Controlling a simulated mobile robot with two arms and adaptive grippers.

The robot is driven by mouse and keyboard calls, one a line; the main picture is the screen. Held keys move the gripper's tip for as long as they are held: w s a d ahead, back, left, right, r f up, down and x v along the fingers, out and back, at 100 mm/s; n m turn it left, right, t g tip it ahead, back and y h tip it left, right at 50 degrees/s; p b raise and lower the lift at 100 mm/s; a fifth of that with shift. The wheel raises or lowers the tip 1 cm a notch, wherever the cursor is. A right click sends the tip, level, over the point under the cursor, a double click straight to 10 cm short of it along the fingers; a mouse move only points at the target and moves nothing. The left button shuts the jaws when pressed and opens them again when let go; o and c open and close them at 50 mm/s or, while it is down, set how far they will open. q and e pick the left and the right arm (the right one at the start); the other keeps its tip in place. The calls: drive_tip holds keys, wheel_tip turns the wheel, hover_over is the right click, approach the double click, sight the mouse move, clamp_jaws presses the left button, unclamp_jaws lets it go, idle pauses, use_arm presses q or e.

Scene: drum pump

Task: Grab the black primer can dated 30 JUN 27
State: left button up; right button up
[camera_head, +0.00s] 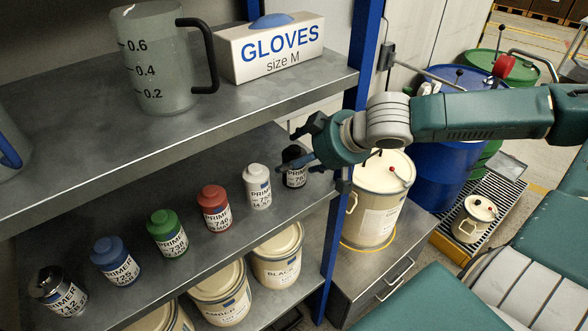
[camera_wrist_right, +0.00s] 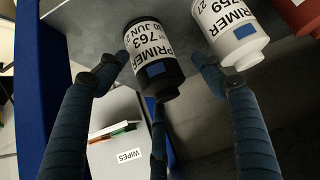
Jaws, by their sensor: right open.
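The black primer can (camera_head: 295,172) stands at the right end of the middle shelf's row, by the blue post. In the right wrist view the black can (camera_wrist_right: 152,62) shows a white label reading PRIMER, 763 and "30 JUN 2", with the last digit cut off. My right gripper (camera_head: 306,150) is at this can and partly covers it in the head view. In the wrist view my right gripper's (camera_wrist_right: 160,72) fingers are spread, one on each side of the can and a third near its cap. I cannot tell whether any finger touches it. My left gripper is not in view.
A white primer can (camera_head: 257,185) stands close beside the black one, near a right finger. Red (camera_head: 214,208), green (camera_head: 167,232), blue and silver-topped cans continue the row leftward. The upper shelf (camera_head: 200,115) overhangs them. The blue post (camera_head: 350,130) borders the right side.

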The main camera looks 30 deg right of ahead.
drive_tip(key=c, duration=1.3)
drive_tip(key=shift+c, duration=0.2)
drive_tip(key=shift+r, duration=0.15)
